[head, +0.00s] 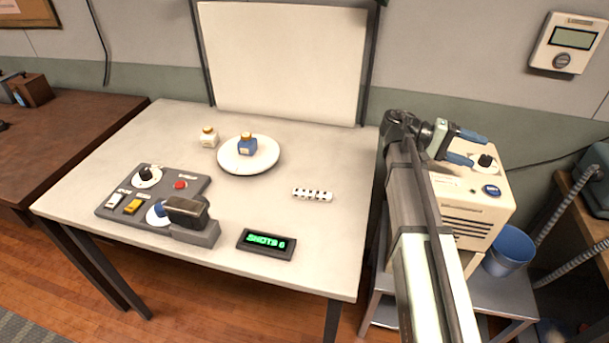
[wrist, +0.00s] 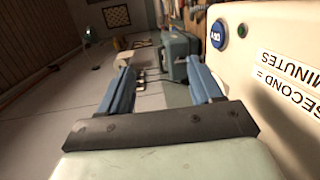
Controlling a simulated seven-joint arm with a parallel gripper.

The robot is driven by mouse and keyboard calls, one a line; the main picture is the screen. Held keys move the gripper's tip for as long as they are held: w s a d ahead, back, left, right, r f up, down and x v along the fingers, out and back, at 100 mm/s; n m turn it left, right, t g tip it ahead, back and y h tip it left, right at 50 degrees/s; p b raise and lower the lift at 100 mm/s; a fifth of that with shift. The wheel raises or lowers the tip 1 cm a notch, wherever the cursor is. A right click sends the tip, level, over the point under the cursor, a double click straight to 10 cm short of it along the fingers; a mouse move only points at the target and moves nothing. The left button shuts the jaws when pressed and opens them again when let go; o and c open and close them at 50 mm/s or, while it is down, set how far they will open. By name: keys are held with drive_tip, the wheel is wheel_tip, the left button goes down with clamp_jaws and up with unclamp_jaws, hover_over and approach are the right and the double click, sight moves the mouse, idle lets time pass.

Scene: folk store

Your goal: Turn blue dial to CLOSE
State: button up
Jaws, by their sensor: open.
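The blue dial (head: 157,212) is on the front right part of the grey control panel (head: 110,212), on the left of the white table. A dark block-like part stands right beside it and hides some of it. Its pointer and any CLOSE mark are too small to read. My gripper (head: 480,152) is far to the right, beside the cream machine (head: 455,208), well apart from the dial. In the wrist view my gripper (wrist: 159,64) has its two blue fingers apart with nothing between them.
The panel also holds a black knob (head: 146,175), a red button (head: 181,184) and two switches. A plate (head: 232,166) with a blue jar, a small cream jar (head: 209,137), a dotted white bar (head: 313,194) and a green-lit display (head: 266,243) are on the table.

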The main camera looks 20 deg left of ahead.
drive_tip(key=w+a+r+n+t+y, duration=0.3)
drive_tip(key=w+a+r+n, duration=0.3)
drive_tip(key=w+a+n, duration=0.35)
drive_tip(key=s+a+f+n+t+y, duration=0.1)
drive_tip(key=s+a+f+n+y, duration=0.2)
drive_tip(key=a, duration=1.1)
drive_tip(key=a+f+n+t+y, duration=0.1)
drive_tip(key=a+n+y, duration=0.3)
drive_tip(key=a, duration=0.9)
drive_tip(key=n+g+y, duration=0.4)
drive_tip(key=n+y, duration=0.2)
drive_tip(key=n, duration=0.8)
approach(161, 205)
drive_tip(key=shift+m, duration=0.35)
drive_tip(key=f, duration=0.9)
drive_tip(key=shift+s+d+f, duration=0.1)
drive_tip(key=shift+s+d, duration=0.15)
drive_tip(key=shift+s, duration=0.15)
